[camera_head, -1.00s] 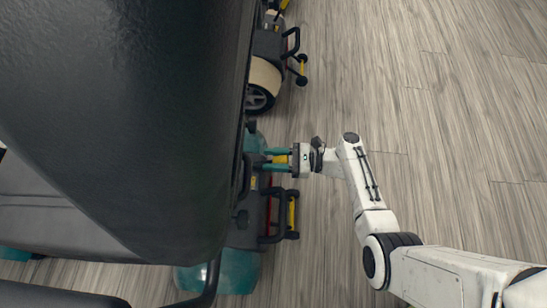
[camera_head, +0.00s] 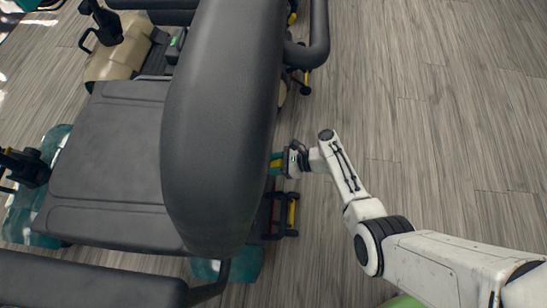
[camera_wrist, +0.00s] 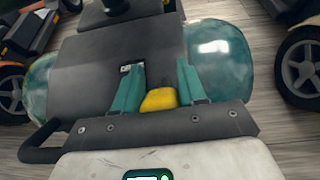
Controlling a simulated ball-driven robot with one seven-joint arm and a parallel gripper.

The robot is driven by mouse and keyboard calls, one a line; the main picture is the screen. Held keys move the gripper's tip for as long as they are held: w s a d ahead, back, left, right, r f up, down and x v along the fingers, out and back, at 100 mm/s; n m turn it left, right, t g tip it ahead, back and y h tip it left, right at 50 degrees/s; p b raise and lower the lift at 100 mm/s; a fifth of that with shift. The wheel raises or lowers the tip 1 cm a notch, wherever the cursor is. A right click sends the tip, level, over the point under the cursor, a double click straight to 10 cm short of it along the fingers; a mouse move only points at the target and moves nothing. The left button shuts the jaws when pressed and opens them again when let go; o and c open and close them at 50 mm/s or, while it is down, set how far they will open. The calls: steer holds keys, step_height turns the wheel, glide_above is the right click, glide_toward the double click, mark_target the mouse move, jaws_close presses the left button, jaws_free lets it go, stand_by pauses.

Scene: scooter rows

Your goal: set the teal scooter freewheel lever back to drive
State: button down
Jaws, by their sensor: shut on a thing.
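The teal scooter stands at left centre in the head view, its teal rear bodywork (camera_head: 228,271) showing below the black backrest (camera_head: 222,120). My gripper (camera_head: 275,163) reaches in at its rear from the right, partly hidden by the backrest. In the wrist view, my gripper's two teal fingers (camera_wrist: 158,66) stand either side of a yellow lever grip (camera_wrist: 158,99) and are shut on it. The dark rear deck and rounded teal fenders (camera_wrist: 219,60) lie beyond. The lever's base and its exact setting cannot be made out.
A beige scooter (camera_head: 118,58) stands close behind in the row. A black and yellow rear bar (camera_head: 291,214) juts out just below my gripper. The grey plank floor (camera_head: 440,130) on the right is clear. Other scooters' wheels (camera_wrist: 302,66) flank the wrist view.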

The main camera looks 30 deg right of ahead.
steer(key=w+a+r+g+h+p, duration=0.1)
steer(key=h+p, duration=0.1)
steer(key=p, duration=0.2)
steer(key=shift+a+r, duration=0.15)
steer(key=shift+a, duration=0.05)
steer(key=shift+w+a+g+h+p, duration=0.15)
steer(key=shift+a+g+h+p, duration=0.25)
steer(key=shift+p, duration=0.35)
steer(key=c, duration=0.7)
jaws_free()
steer(key=p+v, duration=0.5)
steer(key=v, duration=0.5)
steer(key=shift+d+r+p, duration=0.2)
steer(key=shift+d+p, duration=0.05)
steer(key=shift+p, duration=0.15)
